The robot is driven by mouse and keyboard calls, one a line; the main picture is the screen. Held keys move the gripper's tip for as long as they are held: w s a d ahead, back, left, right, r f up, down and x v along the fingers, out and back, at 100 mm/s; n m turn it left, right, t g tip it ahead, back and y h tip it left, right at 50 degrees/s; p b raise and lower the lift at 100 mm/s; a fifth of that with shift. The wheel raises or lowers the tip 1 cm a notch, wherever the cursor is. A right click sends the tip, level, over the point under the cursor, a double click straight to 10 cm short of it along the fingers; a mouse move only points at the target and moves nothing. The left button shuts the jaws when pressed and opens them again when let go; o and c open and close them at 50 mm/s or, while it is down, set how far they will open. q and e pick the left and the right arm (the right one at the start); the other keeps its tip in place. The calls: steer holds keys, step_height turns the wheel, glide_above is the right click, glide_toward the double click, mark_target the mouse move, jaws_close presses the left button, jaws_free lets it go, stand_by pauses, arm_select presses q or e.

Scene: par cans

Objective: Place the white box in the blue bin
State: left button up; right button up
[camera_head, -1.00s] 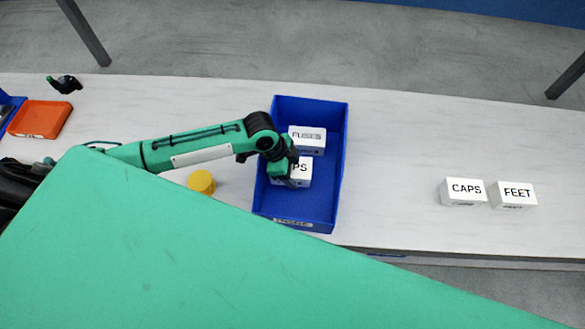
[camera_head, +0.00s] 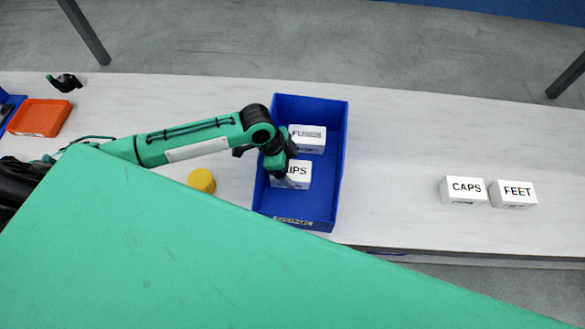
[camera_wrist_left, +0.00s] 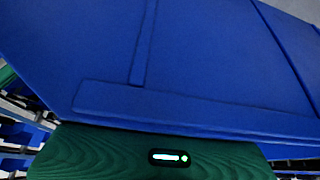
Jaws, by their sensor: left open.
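The blue bin (camera_head: 318,205) stands on the table in the middle of the head view. Two white boxes are inside it: one marked FUSES (camera_head: 311,141) at the back and one whose visible letters end in IPS (camera_head: 296,176) in front of it. My left gripper (camera_head: 287,178) is open over the bin, at the left side of the front box, hiding part of its label. I cannot tell whether its fingers touch the box. The left wrist view shows mostly the bin's blue wall (camera_wrist_left: 200,60). My right gripper is not in view.
Two more white boxes, CAPS (camera_head: 463,190) and FEET (camera_head: 513,194), stand on the table at the right. A yellow cylinder (camera_head: 202,181) is left of the bin. An orange tray (camera_head: 39,118) lies at the far left. The table between bin and CAPS is clear.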

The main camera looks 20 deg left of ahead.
arm_select(q)
steer(key=v, duration=1)
steer(key=shift+a+r, duration=0.15)
steer(key=shift+r, duration=0.05)
steer(key=shift+s, duration=0.1)
